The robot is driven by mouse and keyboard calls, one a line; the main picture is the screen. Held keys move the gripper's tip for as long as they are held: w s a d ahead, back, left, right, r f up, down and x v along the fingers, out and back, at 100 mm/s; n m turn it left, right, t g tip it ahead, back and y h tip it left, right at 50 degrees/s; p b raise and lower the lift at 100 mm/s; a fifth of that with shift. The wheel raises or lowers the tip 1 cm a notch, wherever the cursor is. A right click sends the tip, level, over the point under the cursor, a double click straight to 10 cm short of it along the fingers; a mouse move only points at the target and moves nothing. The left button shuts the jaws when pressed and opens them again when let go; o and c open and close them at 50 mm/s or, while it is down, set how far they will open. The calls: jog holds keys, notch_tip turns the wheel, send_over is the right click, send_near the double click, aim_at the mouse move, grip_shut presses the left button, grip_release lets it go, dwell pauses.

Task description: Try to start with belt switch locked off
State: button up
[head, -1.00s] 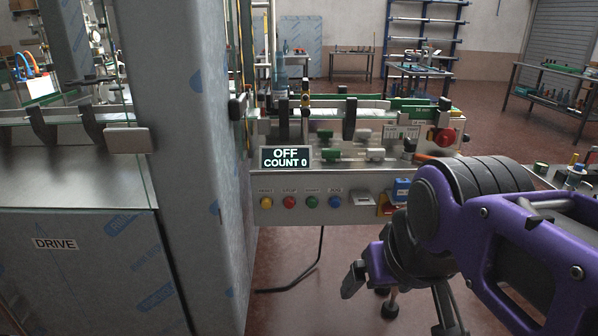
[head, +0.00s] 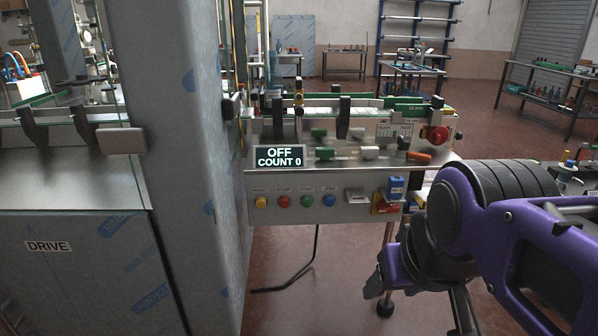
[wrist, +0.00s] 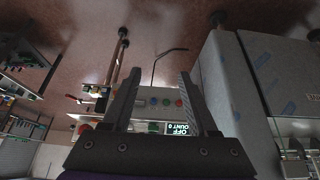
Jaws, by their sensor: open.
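A display (head: 279,157) reads OFF and COUNT 0. Below it is a row of round buttons: yellow (head: 261,202), red (head: 283,201), green (head: 306,200) and blue (head: 329,200). To their right, a red and yellow switch (head: 384,206) has a blue padlock-like block (head: 396,187) on it. A larger red knob (head: 435,135) sits higher up at the right. My gripper (head: 378,278) is in front of and below the panel, touching nothing visible. The wrist view shows its two fingers (wrist: 160,82) apart and empty, with the panel upside down beyond them.
A grey column (head: 185,150) and a cabinet marked DRIVE (head: 60,275) stand at the left. A black cable (head: 300,270) hangs below the panel. A bench with tools (head: 540,95) is at the back right. The floor below the panel is mostly clear.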

grip_shut()
dwell(1.4)
